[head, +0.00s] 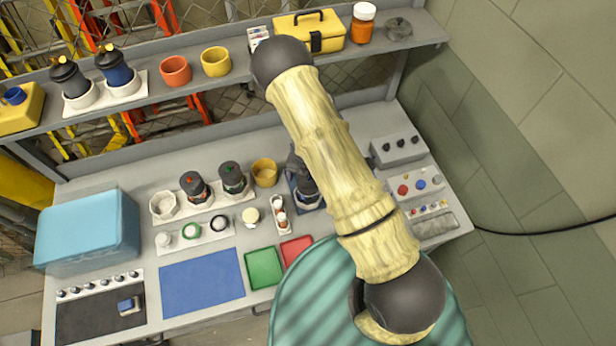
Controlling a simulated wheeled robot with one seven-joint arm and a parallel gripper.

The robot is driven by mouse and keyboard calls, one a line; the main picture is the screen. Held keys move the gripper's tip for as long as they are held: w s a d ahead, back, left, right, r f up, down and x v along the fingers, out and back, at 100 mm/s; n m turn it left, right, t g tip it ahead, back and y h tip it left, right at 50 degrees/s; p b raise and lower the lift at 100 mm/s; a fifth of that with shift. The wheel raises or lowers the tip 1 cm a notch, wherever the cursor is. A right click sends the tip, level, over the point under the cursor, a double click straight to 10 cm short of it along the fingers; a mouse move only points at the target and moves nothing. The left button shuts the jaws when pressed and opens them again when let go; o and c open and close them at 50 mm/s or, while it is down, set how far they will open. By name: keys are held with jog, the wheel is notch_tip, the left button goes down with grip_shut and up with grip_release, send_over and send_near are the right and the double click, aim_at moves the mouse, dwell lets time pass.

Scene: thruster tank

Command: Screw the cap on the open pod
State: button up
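A pale tray (225,199) on the workbench holds two dark upright pods, one with a red mark on top (194,187) and one with a green mark (232,177). At the tray's left end is a white, open-topped round piece (163,205); I cannot tell whether it is the open pod or an empty holder. A pale strip in front carries a white cap-like piece (165,240), a green-rimmed one (191,231) and a black-rimmed one (220,223). A cream round piece (250,216) sits just right of it. My arm crosses the right-centre; my gripper does not show.
A dark upright object (304,188) is partly hidden behind my arm. A yellow cup (264,172) stands beside the pods. A light-blue box (88,232) fills the left. The shelf above holds several items.

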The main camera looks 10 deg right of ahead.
jog(key=shift+o, duration=0.3)
jog(key=shift+d, duration=0.1)
jog(key=shift+r, duration=0.2)
notch_tip(320, 180, up, 17)
jog(key=b, duration=0.1)
dwell(0.7)
